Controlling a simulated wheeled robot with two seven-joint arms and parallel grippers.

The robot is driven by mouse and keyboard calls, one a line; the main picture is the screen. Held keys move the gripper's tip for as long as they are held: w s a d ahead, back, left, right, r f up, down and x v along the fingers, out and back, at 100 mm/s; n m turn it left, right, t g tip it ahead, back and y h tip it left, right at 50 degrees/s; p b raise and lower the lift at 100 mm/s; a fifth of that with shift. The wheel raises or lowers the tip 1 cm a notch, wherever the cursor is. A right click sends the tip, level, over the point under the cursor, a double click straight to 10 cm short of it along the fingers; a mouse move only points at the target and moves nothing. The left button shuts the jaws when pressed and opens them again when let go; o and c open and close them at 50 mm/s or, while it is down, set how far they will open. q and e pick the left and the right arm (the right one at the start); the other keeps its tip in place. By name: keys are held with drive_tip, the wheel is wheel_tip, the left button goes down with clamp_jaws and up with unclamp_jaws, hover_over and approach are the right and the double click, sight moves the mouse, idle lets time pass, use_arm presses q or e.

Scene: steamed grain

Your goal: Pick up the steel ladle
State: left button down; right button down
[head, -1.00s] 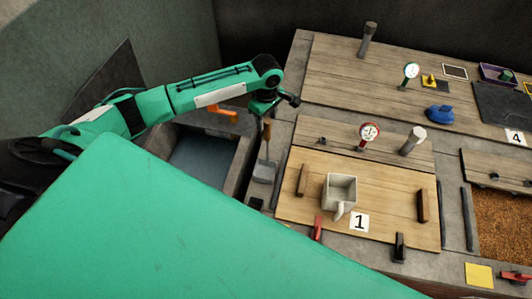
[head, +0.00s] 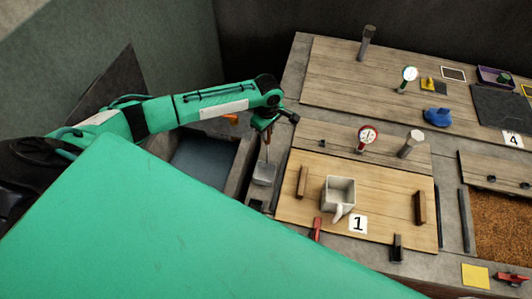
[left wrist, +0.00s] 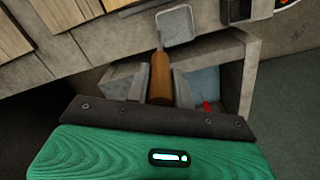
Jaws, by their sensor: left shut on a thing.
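The steel ladle has a square grey metal head (head: 264,172) and a brown wooden handle, and it is by the gap between the sink-like basin and the wooden board. In the left wrist view its handle (left wrist: 160,76) runs between the two fingers, with the metal head (left wrist: 175,25) beyond. My left gripper (head: 266,130) is at the top of the handle and shut on it. The fingers also show in the left wrist view (left wrist: 159,88). I cannot tell whether the ladle touches a surface. My right gripper is not in view.
A grey basin (head: 240,168) lies left of the ladle. A wooden board (head: 385,220) with a square cup (head: 339,190), a label "1" (head: 357,224) and dark wooden blocks lies right. A red dial gauge (head: 367,137) and grey post (head: 411,143) stand behind.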

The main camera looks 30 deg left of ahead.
use_arm(q)
drive_tip(key=shift+r, duration=0.15)
wheel_tip(320, 180, up, 20)
drive_tip(key=b, duration=0.4)
drive_tip(key=c, duration=1.8)
unclamp_jaws()
clamp_jaws()
